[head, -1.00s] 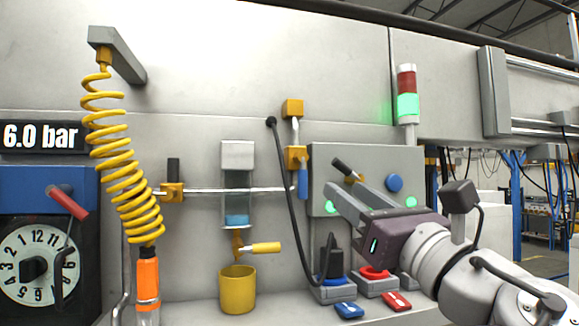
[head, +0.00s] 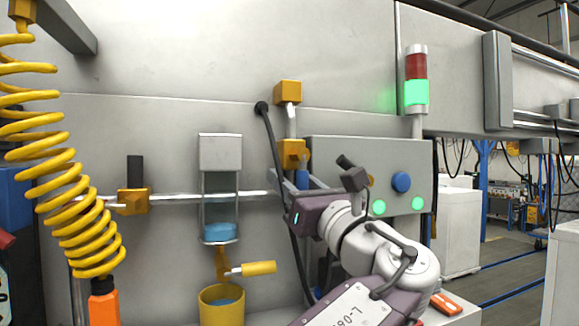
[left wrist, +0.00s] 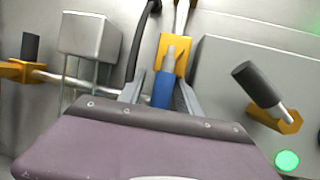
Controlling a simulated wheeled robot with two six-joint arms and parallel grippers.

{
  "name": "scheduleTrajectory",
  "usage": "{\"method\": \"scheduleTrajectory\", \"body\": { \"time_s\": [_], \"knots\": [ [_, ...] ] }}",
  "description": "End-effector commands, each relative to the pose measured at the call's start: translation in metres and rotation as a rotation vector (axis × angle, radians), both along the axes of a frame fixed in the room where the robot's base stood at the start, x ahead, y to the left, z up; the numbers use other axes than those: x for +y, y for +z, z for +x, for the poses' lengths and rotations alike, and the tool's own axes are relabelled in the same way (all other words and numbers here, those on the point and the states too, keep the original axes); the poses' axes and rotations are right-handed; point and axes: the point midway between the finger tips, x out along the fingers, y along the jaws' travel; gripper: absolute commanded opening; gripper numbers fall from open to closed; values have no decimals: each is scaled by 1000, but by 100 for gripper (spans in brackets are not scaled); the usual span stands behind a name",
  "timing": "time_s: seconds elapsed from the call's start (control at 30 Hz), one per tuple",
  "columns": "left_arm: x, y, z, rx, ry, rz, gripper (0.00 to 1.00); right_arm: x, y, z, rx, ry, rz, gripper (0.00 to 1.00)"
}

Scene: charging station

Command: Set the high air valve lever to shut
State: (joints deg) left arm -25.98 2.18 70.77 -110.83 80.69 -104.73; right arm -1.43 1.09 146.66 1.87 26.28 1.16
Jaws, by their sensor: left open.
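The valve with a yellow body (head: 292,153) sits on the short vertical pipe, below a yellow block. Its blue lever (head: 302,179) hangs straight down, in line with that pipe. I take it for the high air valve. In the left wrist view the blue lever (left wrist: 163,90) shows between the two grey fingers of my left gripper (left wrist: 160,92), with its lower end hidden by the gripper body. The fingers are open, one on each side; I cannot tell whether they touch the lever. In the head view my left gripper (head: 288,183) partly covers it. My right gripper is not in view.
A black cable (head: 272,135) runs down close beside the gripper. A grey panel (head: 350,150) with a blue button (head: 401,182) and a black-handled lever (left wrist: 258,85) stands to the right. Left are another valve (head: 133,200) and a yellow cup (head: 221,308).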

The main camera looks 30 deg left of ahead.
Motion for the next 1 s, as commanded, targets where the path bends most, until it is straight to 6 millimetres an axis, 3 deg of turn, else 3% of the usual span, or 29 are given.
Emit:
{"method": "scheduleTrajectory", "body": {
  "time_s": [0.3, 0.43, 0.47, 1.0],
  "knots": [
    [5, 1, 3, 0, -1, 0, 41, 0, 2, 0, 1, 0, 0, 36],
    [4, 1, 2, 0, -1, 0, 4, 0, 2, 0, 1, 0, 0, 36],
    [4, 1, 2, 0, -1, 0, 0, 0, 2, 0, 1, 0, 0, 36],
    [5, 1, 2, 0, 1, -2, 0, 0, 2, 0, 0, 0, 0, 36]
  ]
}}
